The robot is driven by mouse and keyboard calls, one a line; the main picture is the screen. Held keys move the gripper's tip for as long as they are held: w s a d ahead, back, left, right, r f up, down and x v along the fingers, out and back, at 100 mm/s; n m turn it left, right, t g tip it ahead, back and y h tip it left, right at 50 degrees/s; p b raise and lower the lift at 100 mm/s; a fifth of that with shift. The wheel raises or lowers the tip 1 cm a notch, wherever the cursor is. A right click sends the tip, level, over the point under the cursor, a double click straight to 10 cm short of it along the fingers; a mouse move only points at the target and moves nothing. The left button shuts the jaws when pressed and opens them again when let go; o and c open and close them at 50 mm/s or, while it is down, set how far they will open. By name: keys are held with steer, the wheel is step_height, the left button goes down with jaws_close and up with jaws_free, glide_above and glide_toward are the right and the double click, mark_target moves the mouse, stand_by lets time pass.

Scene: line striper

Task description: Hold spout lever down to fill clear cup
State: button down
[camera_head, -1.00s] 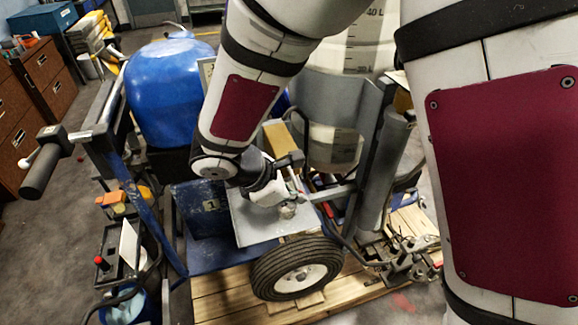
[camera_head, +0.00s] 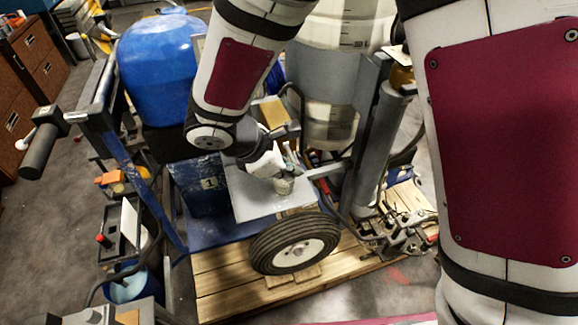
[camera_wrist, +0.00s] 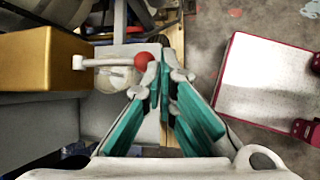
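A gold box (camera_wrist: 38,58) bears a pale lever (camera_wrist: 102,62) that ends in a red ball (camera_wrist: 142,59). The box also shows in the head view (camera_head: 273,113). The clear cup (camera_wrist: 112,80) sits below the lever, partly hidden by it; in the head view it stands on the grey plate (camera_head: 284,186), just below my gripper. My gripper (camera_wrist: 167,66) has teal finger pads, and its fingertips are together with nothing seen between them. The left fingertip is right beside the red ball; I cannot tell if they touch.
The grey plate (camera_head: 250,203) lies behind the cart's black wheel (camera_head: 295,243). A large clear tank (camera_head: 333,108) and grey post (camera_head: 373,155) stand behind and right of my gripper. A blue tank (camera_head: 155,70) is at left. A wooden pallet (camera_head: 222,278) lies beneath.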

steer(key=shift+r, duration=0.25)
steer(key=s+p+v, duration=0.1)
steer(key=v, duration=1.3)
steer(key=shift+d, duration=0.25)
steer(key=shift+f, duration=0.1)
steer(key=s+d+r+m+y, duration=0.2)
steer(key=s+d+r+m, duration=0.1)
steer(key=d+m, duration=0.4)
steer(key=s+d+r+m+t+y, duration=0.1)
steer(key=s+d+r+m+y, duration=0.1)
steer(key=s+d+r+m, duration=0.2)
steer(key=s+d+r+m+y, duration=0.2)
steer(key=s+d+r+m, duration=0.2)
steer(key=d+m, duration=0.5)
steer(key=shift+s+d+m+t, duration=0.3)
steer(key=shift+s+d+t, duration=0.1)
steer(key=shift+d, duration=0.5)
